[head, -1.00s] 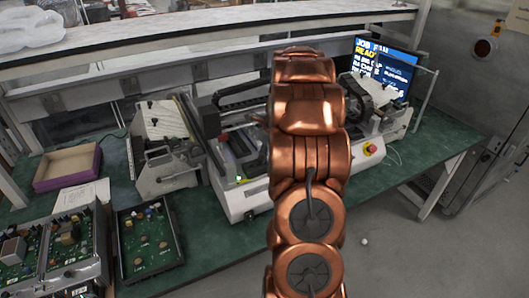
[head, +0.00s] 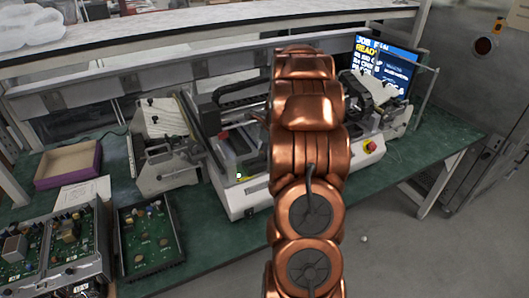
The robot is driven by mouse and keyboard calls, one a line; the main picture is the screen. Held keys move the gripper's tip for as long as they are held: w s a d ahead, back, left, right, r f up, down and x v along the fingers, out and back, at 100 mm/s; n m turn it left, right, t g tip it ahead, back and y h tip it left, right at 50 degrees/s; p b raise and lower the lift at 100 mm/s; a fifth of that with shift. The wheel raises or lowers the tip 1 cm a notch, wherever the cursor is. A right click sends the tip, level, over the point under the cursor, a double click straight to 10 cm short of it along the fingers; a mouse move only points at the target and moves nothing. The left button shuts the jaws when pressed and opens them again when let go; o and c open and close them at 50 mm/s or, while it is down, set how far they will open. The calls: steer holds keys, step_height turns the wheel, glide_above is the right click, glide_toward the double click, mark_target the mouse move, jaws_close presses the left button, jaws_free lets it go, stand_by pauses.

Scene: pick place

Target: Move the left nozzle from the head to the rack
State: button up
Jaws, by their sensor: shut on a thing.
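The pick-and-place machine (head: 242,203) stands on the green bench, with a dark gantry (head: 240,93) across its top. My copper arm covers the middle of the machine. A dark grey and black mechanism to the right of my arm appears to be my gripper (head: 366,90), over the machine's right part, in front of the monitor. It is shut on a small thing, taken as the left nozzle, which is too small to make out. The machine's head and the nozzle rack cannot be made out and may be behind my arm.
A monitor (head: 398,62) stands at the back right. A red emergency button (head: 370,146) is on the machine's front right. Left on the bench are a metal fixture (head: 160,150), a purple-edged box (head: 67,163) and circuit boards (head: 147,237). A shelf (head: 180,38) runs above the back.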

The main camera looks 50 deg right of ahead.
steer(key=o, duration=0.8)
steer(key=c, duration=0.3)
steer(key=shift+r, duration=0.15)
steer(key=shift+c, duration=0.2)
steer(key=shift+r+p, duration=1.85)
steer(key=shift+r, duration=1.55)
